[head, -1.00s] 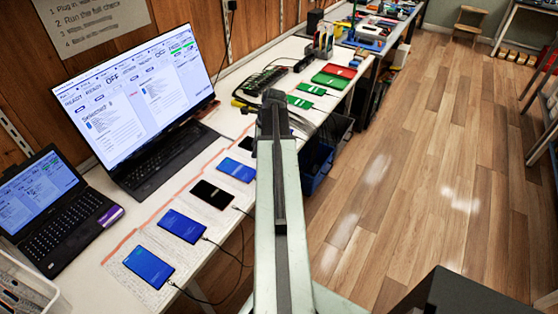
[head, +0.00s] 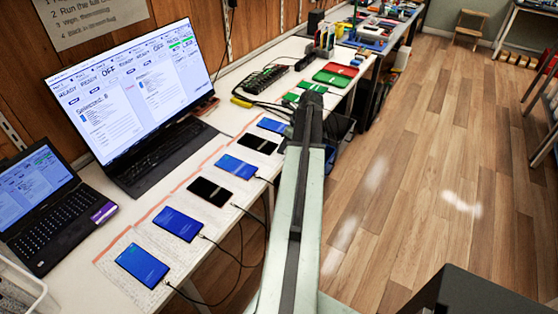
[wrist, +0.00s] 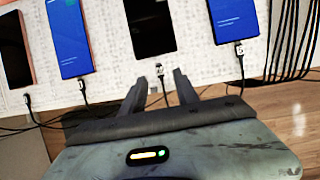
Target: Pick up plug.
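In the wrist view, a small plug (wrist: 160,70) on a dark cable sits at the lower edge of a black-screen phone (wrist: 151,28). My gripper (wrist: 158,82) is open, its two dark fingers spread, with the plug between and just beyond the tips; nothing is held. Other plugs sit below the neighbouring phones: one at right (wrist: 239,50), one at left (wrist: 82,88) and one at far left (wrist: 27,101). In the head view my arm hides the gripper.
Several phones, including a blue one (head: 180,224), lie in a row along the white bench (head: 92,288). A large laptop (head: 146,90) and a smaller one (head: 45,205) stand behind. Dark cables bunch at right in the wrist view (wrist: 285,45). Wooden floor at right is open.

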